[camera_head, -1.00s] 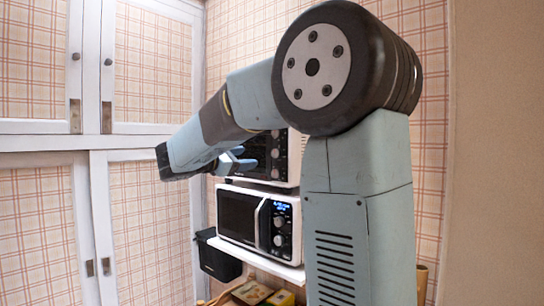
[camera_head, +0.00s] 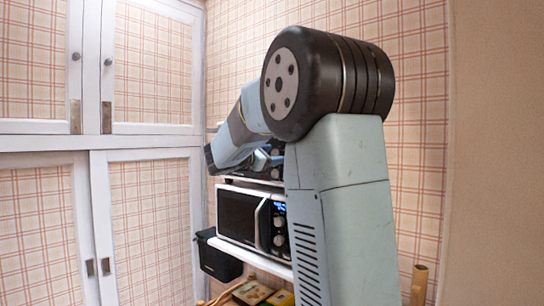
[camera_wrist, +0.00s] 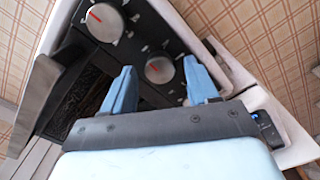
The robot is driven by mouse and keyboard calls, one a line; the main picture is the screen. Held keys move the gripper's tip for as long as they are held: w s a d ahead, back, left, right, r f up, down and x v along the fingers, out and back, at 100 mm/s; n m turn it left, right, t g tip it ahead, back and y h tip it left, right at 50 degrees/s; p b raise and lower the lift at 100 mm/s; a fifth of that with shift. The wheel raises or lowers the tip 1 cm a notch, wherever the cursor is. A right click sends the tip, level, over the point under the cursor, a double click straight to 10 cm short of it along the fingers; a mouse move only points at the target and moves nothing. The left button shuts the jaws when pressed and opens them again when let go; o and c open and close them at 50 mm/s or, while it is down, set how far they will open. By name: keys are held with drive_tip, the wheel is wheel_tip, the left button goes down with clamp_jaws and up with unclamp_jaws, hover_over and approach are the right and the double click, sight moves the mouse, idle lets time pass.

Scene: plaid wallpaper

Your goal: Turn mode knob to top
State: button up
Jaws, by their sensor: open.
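In the wrist view, the upper microwave's dark control panel (camera_wrist: 140,50) carries two round silver knobs with red marker lines. The nearer knob (camera_wrist: 160,70) lies between the two blue fingers of my open gripper (camera_wrist: 159,64). A visible gap remains on each side of it, and depth to it is hard to judge. The other knob (camera_wrist: 103,22) is farther up and left, outside the fingers. Which knob sets the mode cannot be read. In the head view, my gripper (camera_head: 263,158) is in front of the upper microwave (camera_head: 267,181), mostly hidden by my arm.
A second white microwave (camera_head: 237,214) with knobs and a blue display stands below on a white shelf (camera_head: 250,257). A dark bin (camera_head: 217,258) hangs left of it. The microwave's dark door handle (camera_wrist: 42,92) is left of my fingers. White cabinets (camera_head: 150,210) stand at left.

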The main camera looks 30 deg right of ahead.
drive_tip(key=shift+d, duration=0.25)
drive_tip(key=shift+c, duration=0.3)
drive_tip(key=c, duration=1)
drive_tip(key=shift+m, duration=0.4)
drive_tip(key=m, duration=0.5)
drive_tip(key=shift+f+m, duration=0.1)
drive_tip(key=shift+m, duration=0.2)
drive_tip(key=m, duration=0.5)
drive_tip(key=shift+f+m, duration=0.1)
drive_tip(key=shift+m, duration=0.2)
